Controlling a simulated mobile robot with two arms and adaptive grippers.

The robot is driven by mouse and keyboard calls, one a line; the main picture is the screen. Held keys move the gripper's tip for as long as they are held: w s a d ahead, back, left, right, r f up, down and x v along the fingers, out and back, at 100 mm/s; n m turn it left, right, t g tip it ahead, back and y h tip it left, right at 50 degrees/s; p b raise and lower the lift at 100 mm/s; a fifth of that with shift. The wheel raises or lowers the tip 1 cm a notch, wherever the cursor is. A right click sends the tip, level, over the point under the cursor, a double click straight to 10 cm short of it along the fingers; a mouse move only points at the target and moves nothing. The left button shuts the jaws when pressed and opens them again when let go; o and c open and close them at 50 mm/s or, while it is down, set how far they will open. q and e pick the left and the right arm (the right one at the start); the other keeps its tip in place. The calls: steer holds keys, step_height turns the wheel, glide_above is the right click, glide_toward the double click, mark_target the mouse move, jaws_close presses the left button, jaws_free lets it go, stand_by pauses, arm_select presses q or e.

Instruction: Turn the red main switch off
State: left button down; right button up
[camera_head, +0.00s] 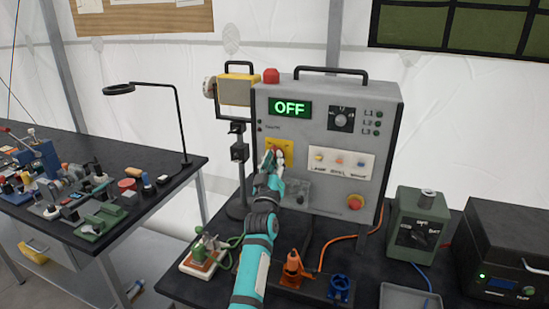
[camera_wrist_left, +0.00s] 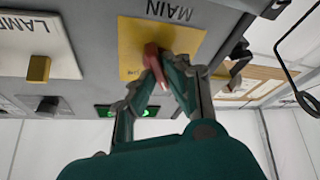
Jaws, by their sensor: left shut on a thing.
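The grey control box (camera_head: 275,122) stands on the dark bench. Its display (camera_head: 290,109) reads OFF in green. The fingers hide part of the handle. My right gripper is in neither view.
A red knob (camera_head: 355,202) is low on the box, near a white panel of lamp switches (camera_head: 341,161). Orange (camera_head: 293,268) and blue (camera_head: 340,288) parts stand below. A green box (camera_head: 417,228) is at right. The left bench holds many small parts.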

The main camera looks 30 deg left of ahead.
arm_select(q)
steer(key=shift+d+n+g+y+p, duration=0.1)
steer(key=shift+n+g+y+p, duration=0.3)
steer(key=shift+n, duration=0.65)
steer(key=shift+n+g+y+p, duration=0.3)
steer(key=shift+n+g+p, duration=0.15)
steer(key=shift+n, duration=0.6)
steer(key=c, duration=1.4)
jaws_free()
steer(key=shift+o, duration=0.2)
steer(key=shift+r, duration=0.2)
step_height(320, 180, up, 10)
steer(key=shift+s+d+f, duration=0.1)
steer(key=shift+d, duration=0.05)
steer(key=shift+a+f, duration=0.1)
steer(key=shift+a, duration=0.2)
